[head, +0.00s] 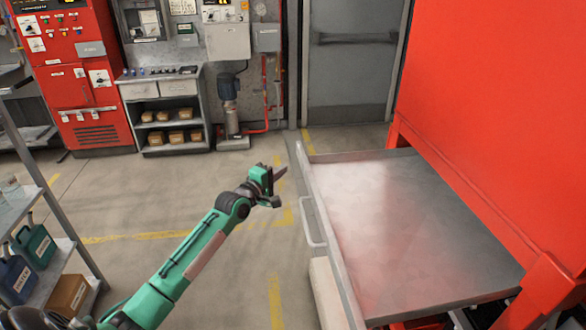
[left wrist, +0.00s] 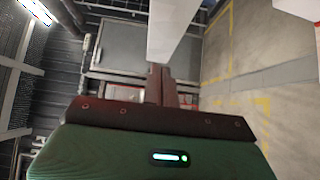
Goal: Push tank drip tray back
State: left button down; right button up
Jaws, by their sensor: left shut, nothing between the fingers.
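The tank drip tray (head: 400,225) is a wide grey metal tray under the red tank (head: 500,110). It sticks out to the left of the tank, and its raised front wall carries a bar handle (head: 312,225). My left gripper (head: 281,173) is shut and empty, just left of the far end of that front wall. A small gap seems to separate them; contact cannot be told. In the left wrist view the shut fingers (left wrist: 160,84) point toward a pale panel edge (left wrist: 178,28), which may be the tray. My right gripper is not in view.
A metal shelf (head: 20,205) with jugs and a box stands at the left. A red cabinet (head: 75,85), a workbench (head: 165,105) and a grey door (head: 350,65) line the back wall. The floor between shelf and tray is clear, with yellow lines.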

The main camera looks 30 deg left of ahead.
aim_at(301, 164)
pick_arm(q)
jog(key=shift+w+d+r+p, duration=0.1)
jog(key=shift+w+d+p, duration=0.5)
jog(key=shift+w+d, duration=0.55)
jog(key=shift+d, duration=0.45)
jog(key=shift+w, duration=0.1)
